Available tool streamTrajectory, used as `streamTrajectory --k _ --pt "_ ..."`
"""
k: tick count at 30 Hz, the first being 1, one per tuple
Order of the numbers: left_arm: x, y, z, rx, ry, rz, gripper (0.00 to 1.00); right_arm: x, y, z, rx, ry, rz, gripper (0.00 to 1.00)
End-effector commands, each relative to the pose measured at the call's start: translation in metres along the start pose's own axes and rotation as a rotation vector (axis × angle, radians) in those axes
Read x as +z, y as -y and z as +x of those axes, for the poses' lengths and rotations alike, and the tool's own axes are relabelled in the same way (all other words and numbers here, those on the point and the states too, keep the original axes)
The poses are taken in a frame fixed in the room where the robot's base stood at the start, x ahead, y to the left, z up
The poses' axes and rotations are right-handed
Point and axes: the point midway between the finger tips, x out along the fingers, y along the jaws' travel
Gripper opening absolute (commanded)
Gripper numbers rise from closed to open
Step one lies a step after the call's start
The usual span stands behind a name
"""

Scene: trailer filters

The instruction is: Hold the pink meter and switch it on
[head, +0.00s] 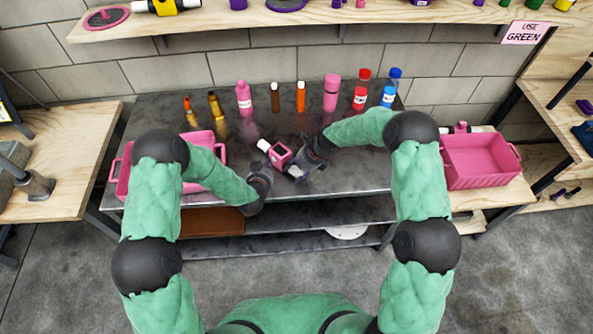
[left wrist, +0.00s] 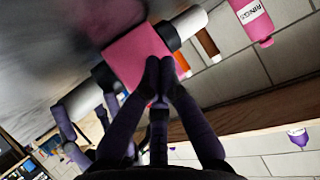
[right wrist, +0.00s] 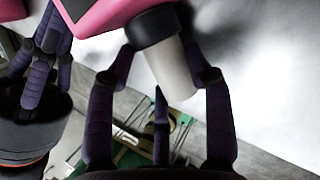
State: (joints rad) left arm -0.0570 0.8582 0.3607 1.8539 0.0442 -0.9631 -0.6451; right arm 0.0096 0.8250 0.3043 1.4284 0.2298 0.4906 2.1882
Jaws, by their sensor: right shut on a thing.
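The pink meter (head: 281,155) is a pink box with dark collars and white pipe ends, held over the front of the grey table (head: 340,185). My right gripper (head: 298,168) is shut on one white pipe end, its fingers around the pipe in the right wrist view (right wrist: 175,70). My left gripper (head: 266,170) is beside the meter, fingers drawn together and empty. In the left wrist view its fingertips (left wrist: 160,68) overlap the pink box (left wrist: 133,50); I cannot tell whether they touch. The meter's switch cannot be made out.
Several bottles, including a pink one (head: 244,98) and a pink cylinder (head: 331,92), line the table's back. A pink bin (head: 122,180) sits at the table's left, partly behind my left arm. Another pink bin (head: 478,162) stands at the right. A wooden shelf (head: 300,18) runs above.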

Motion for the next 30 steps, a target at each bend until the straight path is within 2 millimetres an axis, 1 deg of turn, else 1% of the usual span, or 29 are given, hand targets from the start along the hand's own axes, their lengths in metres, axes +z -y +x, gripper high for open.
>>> streamTrajectory --k 8,18,30 --pt "-0.0003 -0.0003 0.0004 0.0 0.0 0.0 0.0 -0.0007 -0.0004 0.0006 0.001 -0.001 0.001 0.0" --pt "-0.0049 -0.005 0.0061 0.001 -0.001 0.001 0.0 -0.0008 -0.0005 0.0007 0.002 -0.002 0.0 0.0" --pt "-0.0051 -0.0051 0.0066 0.0 0.0 0.0 0.0 -0.0008 -0.0006 0.0007 0.002 -0.002 0.0 0.0"
